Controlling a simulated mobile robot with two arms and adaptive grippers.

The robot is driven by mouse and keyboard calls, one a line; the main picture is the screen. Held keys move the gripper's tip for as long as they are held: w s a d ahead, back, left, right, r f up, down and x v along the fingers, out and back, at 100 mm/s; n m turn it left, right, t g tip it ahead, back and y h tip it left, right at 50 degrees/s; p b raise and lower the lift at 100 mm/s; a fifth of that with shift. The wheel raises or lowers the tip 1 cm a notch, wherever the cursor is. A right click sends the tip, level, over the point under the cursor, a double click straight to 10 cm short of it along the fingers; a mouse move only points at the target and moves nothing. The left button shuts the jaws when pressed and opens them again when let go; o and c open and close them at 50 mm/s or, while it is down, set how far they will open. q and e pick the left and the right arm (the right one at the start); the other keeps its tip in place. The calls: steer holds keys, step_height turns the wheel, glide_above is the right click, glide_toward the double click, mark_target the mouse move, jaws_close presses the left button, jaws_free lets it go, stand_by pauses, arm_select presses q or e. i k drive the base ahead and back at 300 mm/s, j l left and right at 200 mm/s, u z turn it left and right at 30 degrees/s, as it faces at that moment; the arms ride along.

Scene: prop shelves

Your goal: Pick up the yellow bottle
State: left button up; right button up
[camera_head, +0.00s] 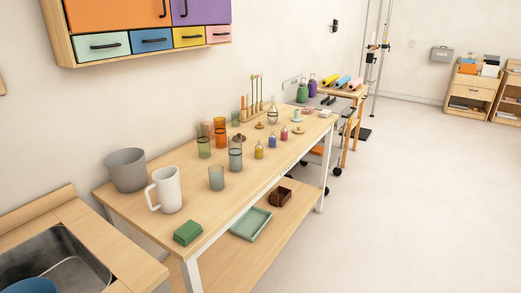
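A small yellow bottle (259,151) stands upright on the wooden table, right of the grey-blue glasses. A small blue bottle (272,140) and a small red bottle (284,133) stand beyond it in a slanting row. Nothing hides the yellow bottle, and clear tabletop lies in front of it. Neither of my grippers shows in this view.
The long table (220,219) has a lower shelf with a green tray (251,224) and a brown box (280,196). A white pitcher (168,189), a grey bucket (127,170) and a green box (188,232) stand near its closer end. The floor (400,210) at right is clear.

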mark_target(259, 149)
steer(key=i+l, duration=0.2)
steer(key=i, duration=0.25)
steer(key=i+l+u, duration=0.1)
steer(key=i+l, duration=0.15)
steer(key=i, duration=0.15)
